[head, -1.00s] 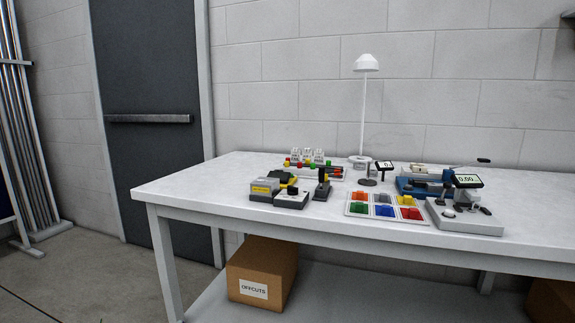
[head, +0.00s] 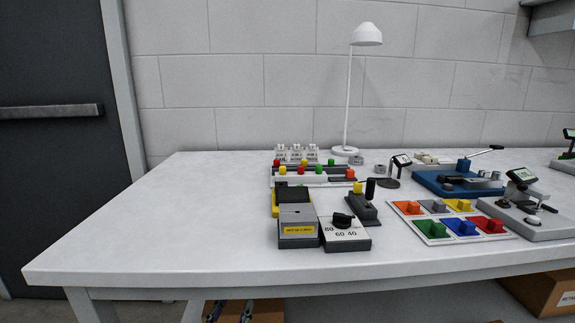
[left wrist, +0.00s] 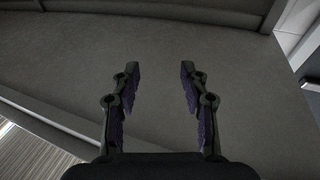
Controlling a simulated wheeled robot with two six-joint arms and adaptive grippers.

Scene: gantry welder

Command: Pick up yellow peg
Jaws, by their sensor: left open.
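A small yellow peg (head: 282,170) stands at the left front of a light rack (head: 296,182) on the bench, beside red and green pegs. Another yellow peg (head: 304,162) is in the rack's rear row. A yellow knob-like piece (head: 357,187) tops a dark fixture in front of the rack. I cannot tell which yellow piece the task means. My left gripper (left wrist: 160,75) is open and empty in the left wrist view. My right gripper is not in view.
A lamp (head: 347,100) stands behind. The bench's left part (head: 150,230) is clear.

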